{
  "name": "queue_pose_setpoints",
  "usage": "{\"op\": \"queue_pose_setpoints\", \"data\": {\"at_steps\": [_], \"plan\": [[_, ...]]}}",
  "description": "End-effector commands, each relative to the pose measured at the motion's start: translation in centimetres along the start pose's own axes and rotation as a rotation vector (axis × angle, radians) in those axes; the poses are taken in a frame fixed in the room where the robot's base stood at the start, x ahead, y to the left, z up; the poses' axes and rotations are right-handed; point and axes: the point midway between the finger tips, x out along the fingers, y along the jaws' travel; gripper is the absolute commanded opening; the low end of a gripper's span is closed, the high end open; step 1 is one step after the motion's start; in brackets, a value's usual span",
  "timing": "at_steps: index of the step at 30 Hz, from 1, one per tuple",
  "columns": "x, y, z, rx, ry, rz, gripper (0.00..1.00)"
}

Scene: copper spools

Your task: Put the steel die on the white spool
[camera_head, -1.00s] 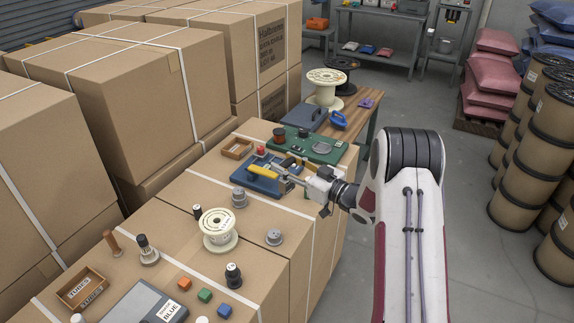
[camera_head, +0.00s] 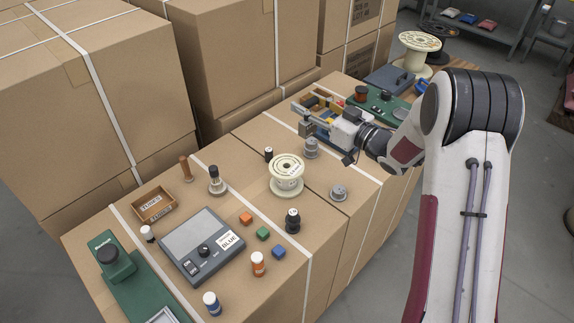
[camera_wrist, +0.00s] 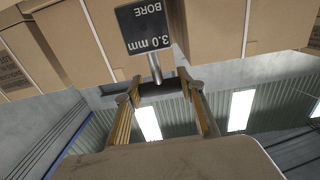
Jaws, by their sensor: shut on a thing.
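The white spool (camera_head: 287,182) stands upright on the carton top, left of and nearer than my arm in the head view. My gripper (camera_head: 303,120) is in the air beyond the spool. In the wrist view my gripper (camera_wrist: 162,92) is shut on a dark cylindrical piece, which I take for the steel die (camera_wrist: 160,87). A metal stem joins it to a dark plate (camera_wrist: 148,26) reading "3.0 mm BORE". In the head view the held piece is small and its exact shape is unclear. My gripper partly hides the blue fixture (camera_head: 318,133) behind it.
Grey flanged pieces (camera_head: 311,148) and (camera_head: 339,194) stand near the white spool. A larger cream spool (camera_head: 418,42) stands far back. Tall cartons (camera_head: 110,80) line the left.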

Motion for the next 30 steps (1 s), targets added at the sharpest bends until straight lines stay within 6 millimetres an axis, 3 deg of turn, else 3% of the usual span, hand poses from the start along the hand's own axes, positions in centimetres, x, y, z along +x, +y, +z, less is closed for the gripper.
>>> {"op": "queue_pose_setpoints", "data": {"at_steps": [3, 9, 30], "plan": [[1.3, -3.3, -1.6, -0.002, 0.004, -0.031, 0.00], [2.0, -6.9, -2.7, -0.001, 0.004, -0.048, 0.00], [1.4, -6.8, -1.4, 0.000, 0.004, -0.020, 0.00]]}}
